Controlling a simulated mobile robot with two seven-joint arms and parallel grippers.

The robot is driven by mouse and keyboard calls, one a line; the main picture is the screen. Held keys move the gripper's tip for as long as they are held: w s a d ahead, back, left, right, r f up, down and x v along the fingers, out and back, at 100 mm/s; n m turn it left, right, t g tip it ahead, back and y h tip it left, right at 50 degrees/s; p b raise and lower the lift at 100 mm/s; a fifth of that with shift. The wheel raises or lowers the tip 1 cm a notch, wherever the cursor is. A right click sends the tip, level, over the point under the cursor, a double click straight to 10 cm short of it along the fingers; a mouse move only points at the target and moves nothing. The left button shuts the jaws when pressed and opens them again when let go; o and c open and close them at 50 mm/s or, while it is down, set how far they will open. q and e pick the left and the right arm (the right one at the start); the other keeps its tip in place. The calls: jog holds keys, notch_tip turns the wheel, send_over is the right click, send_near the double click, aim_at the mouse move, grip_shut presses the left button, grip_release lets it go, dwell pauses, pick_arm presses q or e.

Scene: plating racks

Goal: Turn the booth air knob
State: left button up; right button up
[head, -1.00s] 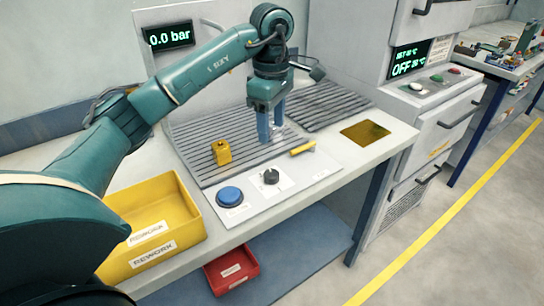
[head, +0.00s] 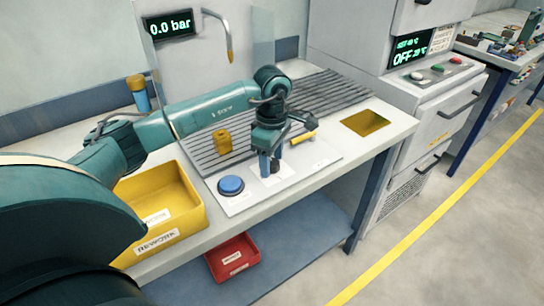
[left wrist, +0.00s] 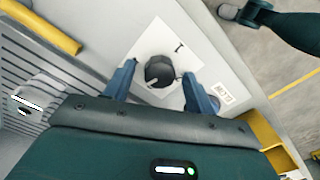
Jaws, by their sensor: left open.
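The booth air knob, a round black dial with a light pointer mark, sits on a white label plate in the left wrist view (left wrist: 158,71). In the head view my gripper covers most or all of it. My left gripper (head: 270,166) is open and points down over the knob. In the left wrist view its two blue fingers stand on either side of the knob with gaps between. I cannot tell how far down the fingertips reach beside it. The display (head: 168,26) reads 0.0 bar.
A blue button (head: 230,186) is left of the knob on the same panel. A yellow handle (head: 304,137) lies to the right and behind. A yellow block (head: 222,140) stands on the slatted rack. A yellow rework bin (head: 196,220) is at the left front.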

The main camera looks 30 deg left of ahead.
pick_arm(q)
jog(key=shift+c, duration=0.6)
jog(key=c, duration=0.9)
